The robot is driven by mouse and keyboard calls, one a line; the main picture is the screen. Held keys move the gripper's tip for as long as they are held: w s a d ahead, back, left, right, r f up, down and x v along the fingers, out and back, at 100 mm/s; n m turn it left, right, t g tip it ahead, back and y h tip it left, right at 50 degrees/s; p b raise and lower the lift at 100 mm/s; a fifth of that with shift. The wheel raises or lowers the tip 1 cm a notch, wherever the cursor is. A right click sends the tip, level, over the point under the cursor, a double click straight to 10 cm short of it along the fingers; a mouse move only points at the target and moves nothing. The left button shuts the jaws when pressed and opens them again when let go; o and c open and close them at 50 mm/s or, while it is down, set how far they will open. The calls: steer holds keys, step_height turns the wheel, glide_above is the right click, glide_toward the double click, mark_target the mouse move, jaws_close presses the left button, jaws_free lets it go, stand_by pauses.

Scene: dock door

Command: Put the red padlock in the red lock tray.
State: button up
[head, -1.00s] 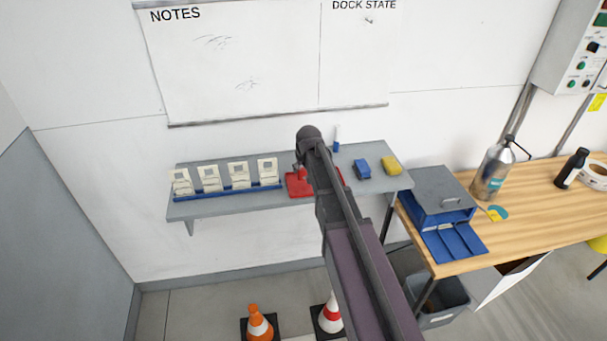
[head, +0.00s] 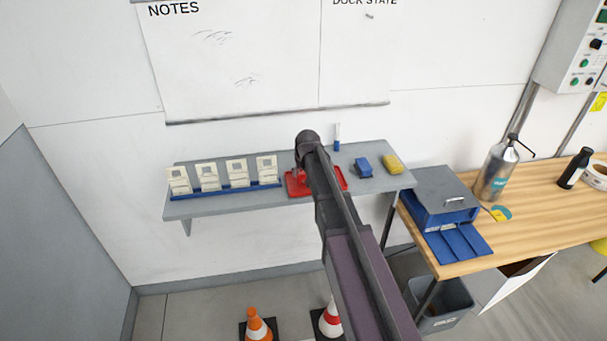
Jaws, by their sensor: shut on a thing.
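The red lock tray (head: 299,190) lies on the grey wall shelf, right of the row of tags. My arm covers its middle, and its right end shows past the arm. My gripper (head: 301,168) points down over the tray's left part, with its fingers mostly hidden behind my wrist. It is shut on the red padlock (head: 299,176), of which only a small red part shows just below the wrist. I cannot tell whether the padlock touches the tray floor or hangs just above it.
On the shelf (head: 228,207), a blue rack (head: 226,190) of several pale tags stands left. A blue block (head: 363,167), a yellow block (head: 393,163) and a marker (head: 337,138) are right. A wooden bench (head: 540,195) with a blue-grey box (head: 440,198) stands farther right. Cones (head: 258,326) stand below.

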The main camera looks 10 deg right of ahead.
steer(key=shift+f, duration=0.1)
steer(key=o, duration=1.2)
steer(key=shift+r, duration=0.2)
steer(key=p+v, duration=1.1)
steer(key=shift+s+r, duration=0.15)
steer(key=shift+r, duration=0.25)
stand_by(0.3)
steer(key=s+g, duration=0.1)
steer(key=s, duration=0.7)
steer(key=s+f+g, duration=0.1)
steer(key=s+g, duration=0.1)
steer(key=s, duration=0.6)
steer(key=s+g, duration=0.1)
steer(key=s, duration=0.8)
steer(key=shift+d+f+g, duration=0.15)
steer(key=shift+f+g, duration=0.05)
steer(key=shift+g, duration=0.1)
